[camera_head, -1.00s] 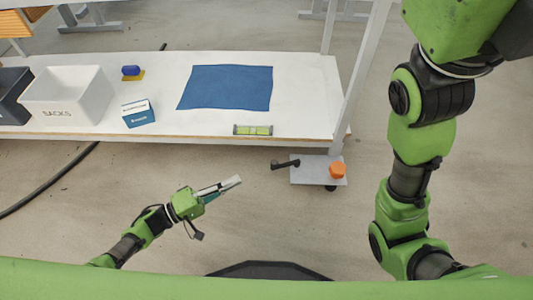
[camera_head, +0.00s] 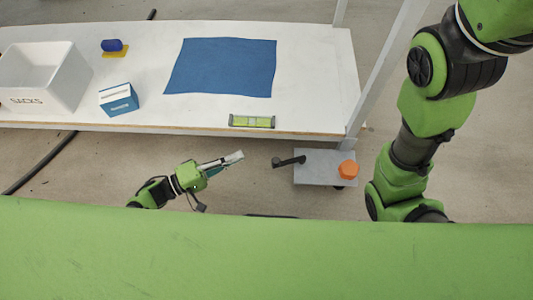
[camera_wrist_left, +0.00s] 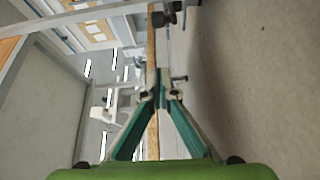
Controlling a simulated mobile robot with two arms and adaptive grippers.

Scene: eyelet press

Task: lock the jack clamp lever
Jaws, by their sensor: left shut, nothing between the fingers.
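The clamp lever (camera_head: 288,161) is a short black bar on the left side of a grey plate (camera_head: 318,168) below the table's front edge. It points left from the plate. An orange knob (camera_head: 347,169) sits on the plate's right side. My left gripper (camera_head: 240,156) is shut and empty. Its fingertips are left of the lever, apart from it, at about its height in the picture. In the left wrist view the fingers (camera_wrist_left: 160,88) meet, and a dark part, perhaps the lever, shows at the top (camera_wrist_left: 165,15). My right gripper is out of view.
The white table (camera_head: 310,80) holds a blue cloth (camera_head: 222,67), a green level (camera_head: 252,121), a small blue-and-white box (camera_head: 118,98) and a white bin (camera_head: 45,75). A grey post (camera_head: 385,65) rises behind the plate. Floor is clear around the left gripper.

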